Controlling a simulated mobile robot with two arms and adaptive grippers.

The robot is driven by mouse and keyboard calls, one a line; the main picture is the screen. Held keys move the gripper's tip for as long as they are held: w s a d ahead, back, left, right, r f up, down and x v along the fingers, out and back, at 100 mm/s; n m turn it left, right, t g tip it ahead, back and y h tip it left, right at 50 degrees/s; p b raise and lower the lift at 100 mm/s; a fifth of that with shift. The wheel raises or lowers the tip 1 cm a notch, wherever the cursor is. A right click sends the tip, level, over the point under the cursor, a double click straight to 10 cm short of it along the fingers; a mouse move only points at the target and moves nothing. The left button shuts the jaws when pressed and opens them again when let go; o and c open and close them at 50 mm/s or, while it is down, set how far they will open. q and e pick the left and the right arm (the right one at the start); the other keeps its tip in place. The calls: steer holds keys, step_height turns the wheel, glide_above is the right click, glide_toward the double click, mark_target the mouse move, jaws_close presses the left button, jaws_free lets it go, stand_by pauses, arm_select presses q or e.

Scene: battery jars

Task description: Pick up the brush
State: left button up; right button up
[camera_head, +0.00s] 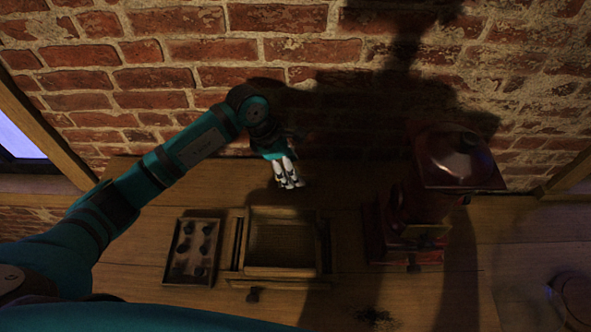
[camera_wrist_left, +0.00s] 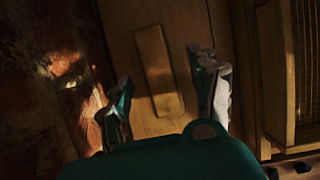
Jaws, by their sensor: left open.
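A long flat brown wooden block, which looks like the back of the brush (camera_wrist_left: 158,72), lies on the wooden table in the left wrist view. Its underside is hidden, and I cannot make it out in the head view. My left gripper (camera_head: 289,180) hangs near the brick wall, behind the wooden box, with its fingers pointing down. In the left wrist view my left gripper (camera_wrist_left: 163,88) is open, with one finger on each side of the block. Nothing is held between the fingers. My right gripper is not in view.
A wooden box (camera_head: 240,268) with a recessed top and a small front knob stands on the table (camera_head: 140,230). Left of it is a shallow tray (camera_head: 172,262) with several dark round pieces. A dark red machine (camera_head: 447,165) stands to the right. The brick wall (camera_head: 150,80) is close behind.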

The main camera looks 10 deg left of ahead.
arm_select(q)
steer(key=shift+x, duration=1.2)
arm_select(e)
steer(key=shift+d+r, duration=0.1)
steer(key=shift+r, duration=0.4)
arm_select(q)
steer(key=shift+f+b, duration=0.2)
steer(key=shift+b, duration=0.2)
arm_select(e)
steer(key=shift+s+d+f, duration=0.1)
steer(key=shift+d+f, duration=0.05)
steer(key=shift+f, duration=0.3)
arm_select(q)
steer(key=shift+c, duration=0.3)
